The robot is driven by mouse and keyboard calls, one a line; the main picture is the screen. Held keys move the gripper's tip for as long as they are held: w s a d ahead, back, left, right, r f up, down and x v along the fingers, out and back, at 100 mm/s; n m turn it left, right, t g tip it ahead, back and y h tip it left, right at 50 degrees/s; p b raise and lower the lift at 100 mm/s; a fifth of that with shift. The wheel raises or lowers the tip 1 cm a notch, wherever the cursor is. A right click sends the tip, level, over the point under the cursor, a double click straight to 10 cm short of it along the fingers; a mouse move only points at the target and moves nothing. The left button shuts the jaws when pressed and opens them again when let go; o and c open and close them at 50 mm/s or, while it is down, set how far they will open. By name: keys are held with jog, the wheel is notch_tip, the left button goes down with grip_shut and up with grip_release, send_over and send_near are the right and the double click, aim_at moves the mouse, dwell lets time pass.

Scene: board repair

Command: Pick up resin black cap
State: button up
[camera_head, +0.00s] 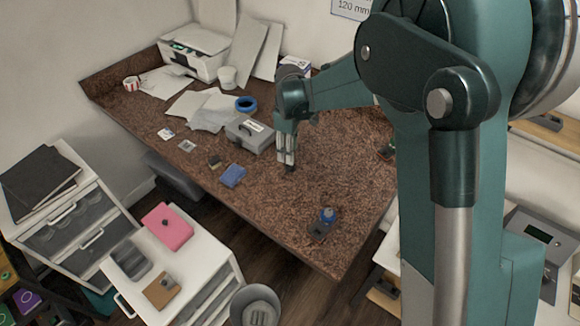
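My gripper (287,158) points down over the middle of the brown speckled table (345,150). A small dark shape (290,168) shows right at its fingertips. It may be the resin black cap or part of the fingers; it is too small to tell. I cannot tell whether the fingers are open or shut, or whether they touch anything. No other thing is clearly a resin black cap at this size.
A grey box (250,134), a blue block (232,175) and several small parts lie left of my gripper. A blue-topped item (327,214) stands near the front edge. A blue tape ring (246,104), papers and a printer (196,50) are behind. The table right of my gripper is mostly clear.

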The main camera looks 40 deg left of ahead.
aim_at(290, 167)
jog(key=shift+f, duration=1.2)
jog(key=shift+f, duration=2.6)
jog(key=c, duration=0.8)
